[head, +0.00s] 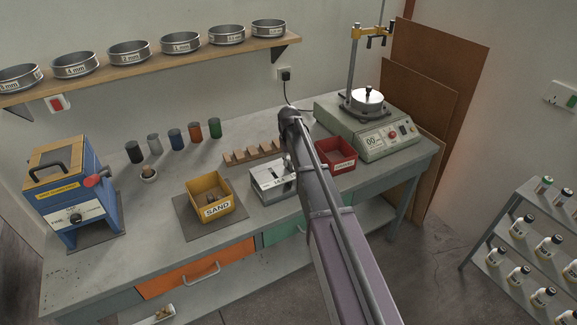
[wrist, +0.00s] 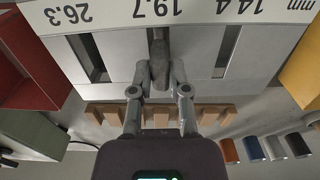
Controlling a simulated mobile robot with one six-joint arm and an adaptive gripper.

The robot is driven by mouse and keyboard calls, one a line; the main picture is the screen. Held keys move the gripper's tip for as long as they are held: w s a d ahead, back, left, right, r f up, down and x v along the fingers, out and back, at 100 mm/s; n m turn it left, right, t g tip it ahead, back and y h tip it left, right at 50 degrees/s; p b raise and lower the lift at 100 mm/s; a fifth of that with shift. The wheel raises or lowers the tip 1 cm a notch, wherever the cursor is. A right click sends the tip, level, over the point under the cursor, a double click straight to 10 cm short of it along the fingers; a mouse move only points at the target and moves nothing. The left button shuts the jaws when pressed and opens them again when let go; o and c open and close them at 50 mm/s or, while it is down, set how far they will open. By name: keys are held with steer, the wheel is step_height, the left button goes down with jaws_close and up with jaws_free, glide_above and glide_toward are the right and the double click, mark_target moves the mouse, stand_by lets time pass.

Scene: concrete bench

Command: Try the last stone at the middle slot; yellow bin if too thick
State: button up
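In the wrist view my gripper (wrist: 160,82) is shut on a grey stone (wrist: 160,62). The stone's far end is lined up with the middle slot of the pale slotted gauge (wrist: 110,52), marked 19.7. I cannot tell whether the stone touches the slot edges or has entered it. The 26.3 and 14.4 slots on either side look empty. In the head view the gauge (head: 265,193) stands mid-bench, with my gripper (head: 288,160) at its back edge, partly hidden by my arm. The yellow bin (head: 221,209), labelled SAND, is left of the gauge with dark pieces inside.
A red bin (head: 341,164) stands right of the gauge. A notched wooden rack (head: 252,153) lies behind it. In the wrist view a green object (wrist: 30,140) is at lower left. Several coloured cups (head: 195,133), a blue machine (head: 75,195) and a sieve shaker (head: 370,125) stand on the bench.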

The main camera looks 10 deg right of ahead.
steer(key=o, duration=0.4)
steer(key=shift+o, duration=0.2)
steer(key=shift+r, duration=0.15)
